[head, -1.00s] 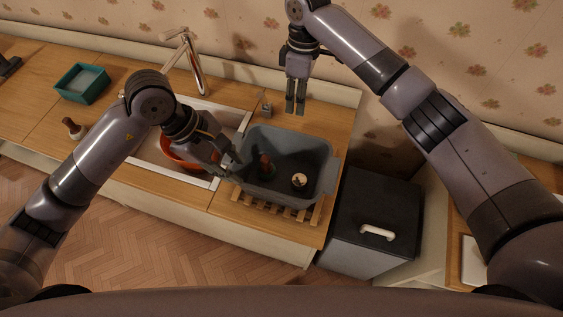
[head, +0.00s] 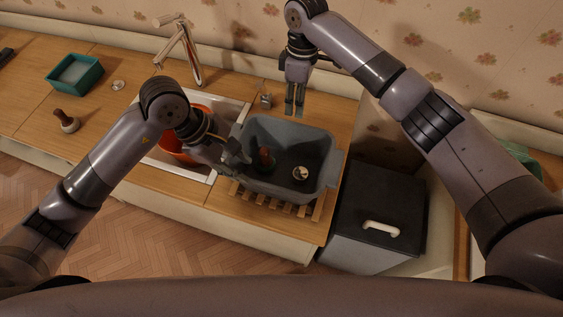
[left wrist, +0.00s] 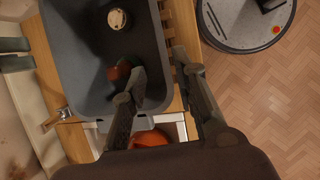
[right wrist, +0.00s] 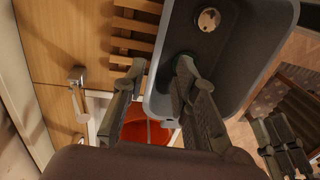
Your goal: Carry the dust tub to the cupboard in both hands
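The dust tub (head: 325,181) is a grey open basin on a slatted wooden rack (head: 262,200) on the counter. A reddish-brown object (head: 265,158) and a round pale object (head: 300,173) lie inside. My left gripper (head: 238,153) is at its left rim. In the left wrist view its fingers (left wrist: 163,92) are apart, one over the tub and one outside its wall. My right gripper (head: 294,107) points down at the tub's far rim. In the right wrist view its fingers (right wrist: 153,88) are apart on either side of the rim. Contact cannot be told. No cupboard is clearly identifiable.
A sink with a tap (head: 190,55) and an orange-red bowl (head: 172,150) is left of the tub. A dark box with a white handle (head: 381,228) stands right. A teal box (head: 75,74) and a brush-like object (head: 66,121) are on the left counter.

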